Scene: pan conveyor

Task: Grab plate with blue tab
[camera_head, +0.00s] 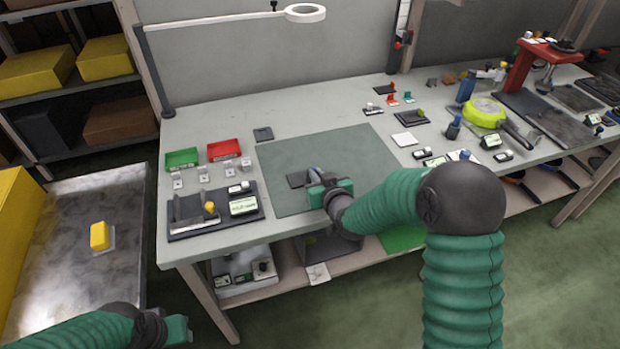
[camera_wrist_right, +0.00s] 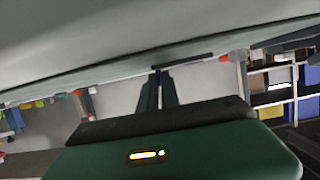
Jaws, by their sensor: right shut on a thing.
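My right gripper (camera_head: 316,174) is at the plate's right side, low over the mat. In the right wrist view the plate shows as a thin dark slab (camera_wrist_right: 190,61) beyond the fingers (camera_wrist_right: 158,82). A thin blue piece (camera_wrist_right: 157,73), seemingly its tab, shows between the fingertips, and the gripper is shut on it. My left gripper (camera_head: 178,329) is at the bottom left, away from the bench; its jaws are not clear.
Green (camera_head: 182,159) and red (camera_head: 224,149) bins and a dark tray (camera_head: 185,233) stand left of the mat. A lime round device (camera_head: 484,112) and small parts lie to the right. A side table (camera_head: 60,260) holds a yellow block (camera_head: 99,236). Most of the mat is clear.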

